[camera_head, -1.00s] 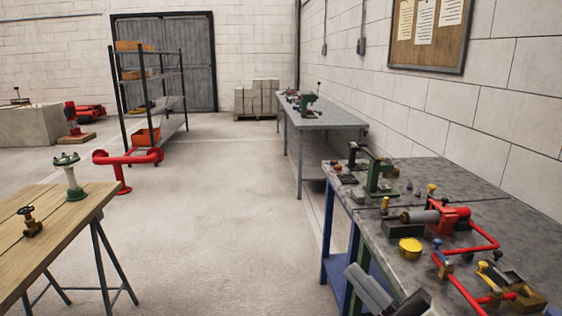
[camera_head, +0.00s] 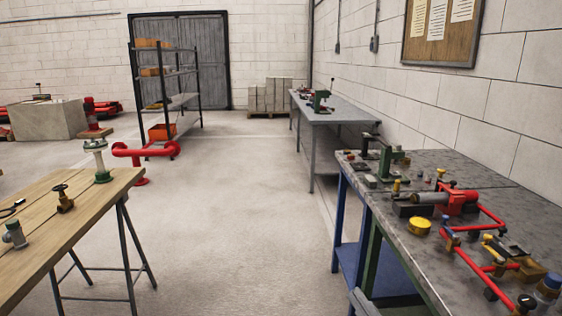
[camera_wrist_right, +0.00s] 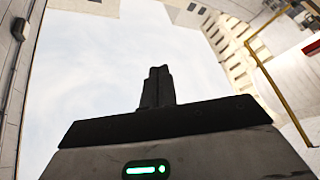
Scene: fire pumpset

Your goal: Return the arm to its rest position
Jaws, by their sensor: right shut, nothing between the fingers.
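My right gripper (camera_wrist_right: 158,88) shows in the right wrist view as two dark fingers pressed together, with nothing between them. Behind the fingers is a pale, bright area, and no task object is near them. In the head view only a grey piece of my right arm (camera_head: 363,303) shows at the bottom edge, in front of the blue-legged workbench. Its fingers cannot be made out there. My left gripper is in neither view.
The workbench (camera_head: 405,232) at right carries a red pipe assembly (camera_head: 458,203), a green vise (camera_head: 388,163) and a yellow part (camera_head: 420,226). A wooden table (camera_head: 62,215) stands at left. Open floor (camera_head: 225,220) lies between. A yellow pipe (camera_wrist_right: 272,82) crosses the wrist view.

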